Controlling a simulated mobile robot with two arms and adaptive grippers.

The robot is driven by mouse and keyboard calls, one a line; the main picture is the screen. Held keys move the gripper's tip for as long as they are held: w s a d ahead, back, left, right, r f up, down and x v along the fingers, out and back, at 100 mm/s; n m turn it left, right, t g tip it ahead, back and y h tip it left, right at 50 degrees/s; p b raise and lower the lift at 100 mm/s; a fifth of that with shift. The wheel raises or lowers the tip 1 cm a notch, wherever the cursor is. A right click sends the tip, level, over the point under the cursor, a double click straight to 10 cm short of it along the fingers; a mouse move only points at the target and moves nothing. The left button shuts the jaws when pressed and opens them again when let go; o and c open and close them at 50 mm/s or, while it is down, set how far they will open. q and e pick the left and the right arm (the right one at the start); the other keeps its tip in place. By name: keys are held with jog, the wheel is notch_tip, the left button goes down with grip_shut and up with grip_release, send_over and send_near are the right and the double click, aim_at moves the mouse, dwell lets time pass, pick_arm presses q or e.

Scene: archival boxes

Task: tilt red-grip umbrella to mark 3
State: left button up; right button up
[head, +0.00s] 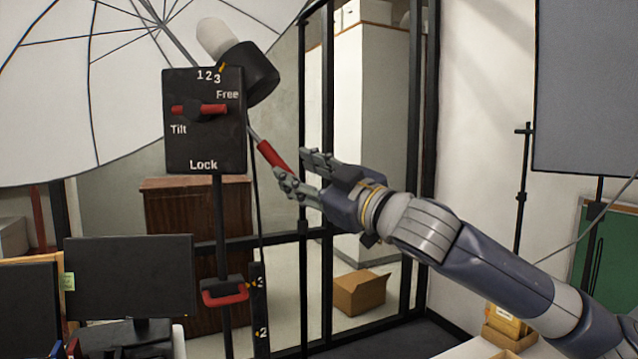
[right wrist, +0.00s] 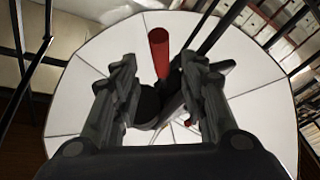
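The white umbrella (head: 60,85) fills the upper left of the head view, and its inside faces me in the right wrist view (right wrist: 90,60). Its red grip (head: 272,155) sits on a thin rod slanting down from the black tilt head (head: 250,75). A yellow pointer (head: 221,68) on the head is close to the 3 on the black panel (head: 205,150). The panel's red lever (head: 215,109) lies level, beside "Tilt". My right gripper (head: 295,168) is open at the grip's lower end; the red grip (right wrist: 160,52) shows between its spread fingers. Contact is unclear. My left gripper is out of view.
A red handle (head: 226,296) and a second numbered scale (head: 260,320) are lower on the stand. Monitors (head: 130,275) stand at lower left. Black partition posts (head: 327,100) rise behind my gripper. A grey panel (head: 590,80) stands at right.

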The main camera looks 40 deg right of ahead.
jog(key=shift+v, duration=2.25)
jog(key=shift+a+f, duration=0.1)
